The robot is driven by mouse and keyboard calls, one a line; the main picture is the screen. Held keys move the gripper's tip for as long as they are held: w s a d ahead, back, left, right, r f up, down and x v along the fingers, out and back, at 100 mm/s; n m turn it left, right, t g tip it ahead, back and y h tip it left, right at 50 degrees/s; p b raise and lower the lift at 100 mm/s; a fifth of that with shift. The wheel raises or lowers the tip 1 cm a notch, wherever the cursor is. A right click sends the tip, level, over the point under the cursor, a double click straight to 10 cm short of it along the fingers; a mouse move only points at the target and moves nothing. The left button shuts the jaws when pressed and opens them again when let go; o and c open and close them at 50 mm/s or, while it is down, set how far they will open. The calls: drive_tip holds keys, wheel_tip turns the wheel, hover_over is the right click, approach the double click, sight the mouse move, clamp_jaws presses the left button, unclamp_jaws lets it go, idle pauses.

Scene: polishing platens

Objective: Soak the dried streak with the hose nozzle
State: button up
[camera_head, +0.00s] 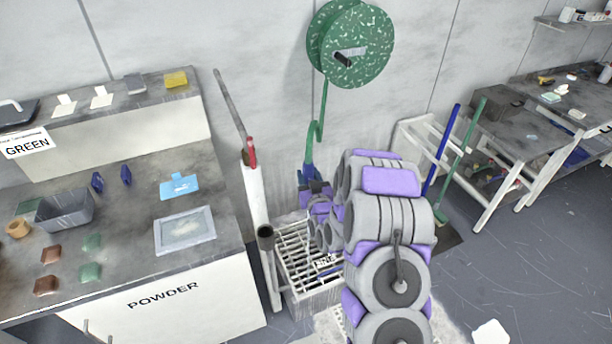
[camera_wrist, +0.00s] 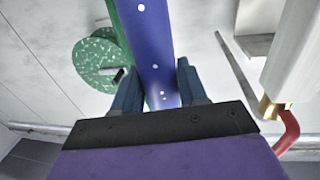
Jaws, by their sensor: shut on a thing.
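The hose reel (camera_head: 362,42) is green with white specks and hangs on the back wall. A green hose (camera_head: 322,110) runs down from it to my gripper (camera_head: 309,172). In the wrist view my gripper (camera_wrist: 158,92) has its two dark blue fingers shut on a blue, white-dotted piece, which looks like the hose nozzle (camera_wrist: 150,45). The green hose also shows beside it (camera_wrist: 120,22). In the head view the nozzle is hard to tell from my blue fingers. I hold it above a slatted grate. I cannot make out the dried streak in either view.
The grate (camera_head: 290,240) sits over a grey basin below my gripper. A white post (camera_head: 256,190) with a red lever (camera_head: 251,152) stands close to the left. The powder bench (camera_head: 130,225) fills the left side. A blue-handled tool (camera_head: 442,150) leans at the right.

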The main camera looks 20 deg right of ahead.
drive_tip(key=s+d+f+b, duration=0.1)
drive_tip(key=s+d+f, duration=0.15)
drive_tip(key=d, duration=0.65)
drive_tip(key=s+d+f, duration=0.2)
drive_tip(key=d+f, duration=0.1)
drive_tip(key=d, duration=0.6)
drive_tip(key=s+d+f+b, duration=0.1)
drive_tip(key=s+d+f, duration=0.15)
drive_tip(key=d, duration=0.65)
drive_tip(key=s+d+f+b, duration=0.2)
drive_tip(key=s+d+f, duration=0.1)
drive_tip(key=s, duration=1.4)
drive_tip(key=s+d+f+b, duration=0.2)
drive_tip(key=s+d+f, duration=0.2)
drive_tip(key=s, duration=1.3)
drive_tip(key=s+d+f+b, duration=0.2)
drive_tip(key=s+d+f, duration=0.2)
drive_tip(key=s, duration=1.3)
drive_tip(key=shift+d+f, duration=0.2)
drive_tip(key=shift+d, duration=0.1)
